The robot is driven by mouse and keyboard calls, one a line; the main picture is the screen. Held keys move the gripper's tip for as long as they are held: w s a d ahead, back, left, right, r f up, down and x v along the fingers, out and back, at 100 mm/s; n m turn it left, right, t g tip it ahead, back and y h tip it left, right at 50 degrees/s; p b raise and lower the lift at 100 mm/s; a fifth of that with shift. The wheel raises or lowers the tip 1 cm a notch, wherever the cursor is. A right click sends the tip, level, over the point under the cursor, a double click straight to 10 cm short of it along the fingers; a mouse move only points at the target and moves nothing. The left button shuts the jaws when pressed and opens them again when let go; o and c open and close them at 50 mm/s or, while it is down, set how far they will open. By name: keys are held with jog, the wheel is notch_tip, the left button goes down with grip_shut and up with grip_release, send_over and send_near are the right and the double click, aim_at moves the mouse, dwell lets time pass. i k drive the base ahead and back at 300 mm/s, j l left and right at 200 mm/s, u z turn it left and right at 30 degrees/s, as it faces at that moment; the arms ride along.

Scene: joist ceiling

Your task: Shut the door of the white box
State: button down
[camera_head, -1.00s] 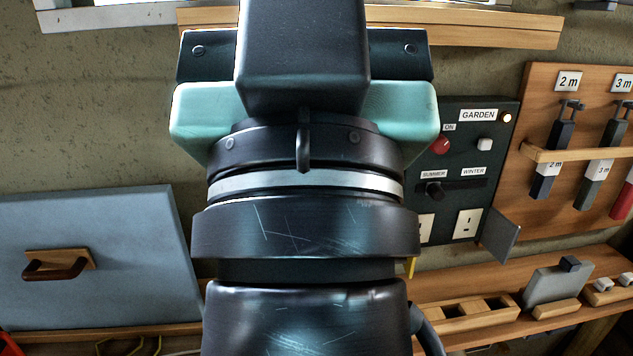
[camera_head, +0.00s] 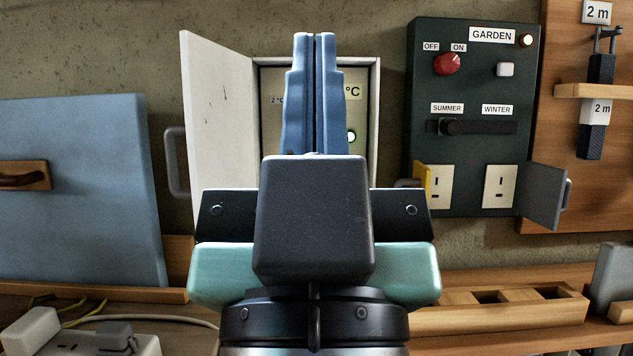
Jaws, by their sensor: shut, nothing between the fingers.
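The white box (camera_head: 372,125) is on the wall behind my gripper. Its white door (camera_head: 219,130) stands open, swung out to the left, with a grey handle (camera_head: 174,162) on its left side. Inside the box I see labels with "°C" and a green light (camera_head: 351,136). My gripper (camera_head: 315,38) points up in front of the box opening, its two blue fingers shut together and empty. The fingers and wrist hide the middle and lower part of the box. The fingers appear to the right of the door, with a gap in the picture.
A dark GARDEN panel (camera_head: 473,75) with knob, slider and sockets is to the right; its small grey flap (camera_head: 541,195) sticks out. A blue-grey panel (camera_head: 85,230) with a wooden handle is at left. A wooden block with slots (camera_head: 500,316) and a power strip (camera_head: 70,340) lie below.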

aim_at(219, 127)
jog(key=k+j+z, duration=0.5)
jog(key=k+j, duration=0.8)
jog(key=j, duration=0.15)
